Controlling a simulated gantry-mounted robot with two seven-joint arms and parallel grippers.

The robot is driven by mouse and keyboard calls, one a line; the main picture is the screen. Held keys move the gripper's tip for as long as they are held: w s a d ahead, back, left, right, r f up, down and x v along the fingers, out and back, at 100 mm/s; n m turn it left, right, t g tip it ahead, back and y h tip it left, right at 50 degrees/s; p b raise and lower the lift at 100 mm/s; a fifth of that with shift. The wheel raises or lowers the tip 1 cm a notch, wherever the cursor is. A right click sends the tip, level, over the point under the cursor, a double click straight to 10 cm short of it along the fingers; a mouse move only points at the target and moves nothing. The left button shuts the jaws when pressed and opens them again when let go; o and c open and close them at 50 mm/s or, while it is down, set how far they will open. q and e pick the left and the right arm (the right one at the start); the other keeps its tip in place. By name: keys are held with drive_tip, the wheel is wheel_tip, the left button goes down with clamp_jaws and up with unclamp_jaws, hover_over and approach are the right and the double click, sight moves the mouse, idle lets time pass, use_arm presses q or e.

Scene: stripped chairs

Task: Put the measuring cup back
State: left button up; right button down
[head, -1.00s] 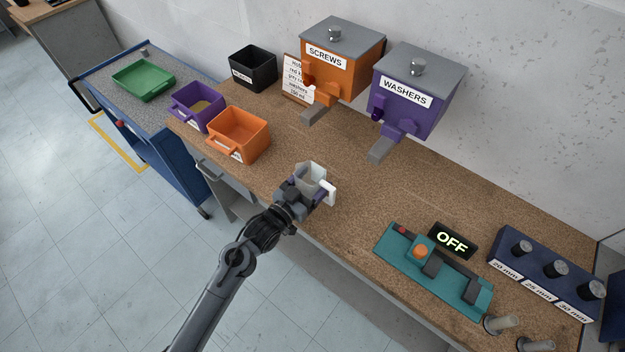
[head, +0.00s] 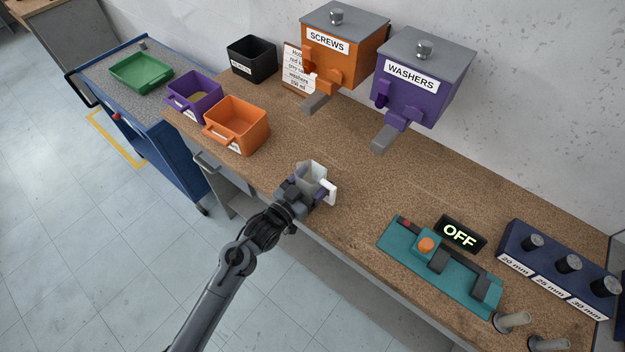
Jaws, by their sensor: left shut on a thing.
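The measuring cup (head: 311,174) is a clear, pale cup with a white handle at its right side. It is near the front edge of the brown workbench (head: 350,210), in the middle of the head view. My left gripper (head: 308,193) is shut on the measuring cup, from the front. The cup looks upright; I cannot tell whether its base touches the bench. The fingers and the cup's lower part partly hide each other. My right gripper is not in view.
An orange SCREWS dispenser (head: 345,50) and a purple WASHERS dispenser (head: 420,82) stand at the back. Purple (head: 193,105), orange (head: 236,137) and black (head: 252,72) bins are left. A teal fixture (head: 458,282) and blue holder (head: 558,268) are right. The bench middle is clear.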

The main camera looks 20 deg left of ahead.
use_arm(q)
drive_tip(key=shift+f+b, duration=0.3)
drive_tip(key=shift+f, duration=0.3)
drive_tip(key=o, duration=1.1)
drive_tip(key=s+a+f+n+g+y+p, duration=0.1)
drive_tip(key=s+a+f+g+y, duration=0.15)
drive_tip(key=s+g, duration=0.9)
drive_tip(key=s+a+f+n+g+y, duration=0.1)
drive_tip(key=s+a+f+g+y, duration=0.15)
drive_tip(key=s, duration=1.75)
wheel_tip(320, 180, up, 30)
drive_tip(key=p, duration=3)
drive_tip(key=shift+s+d+r+p, duration=0.15)
drive_tip(key=shift+r+p, duration=0.1)
drive_tip(key=shift+p, duration=0.15)
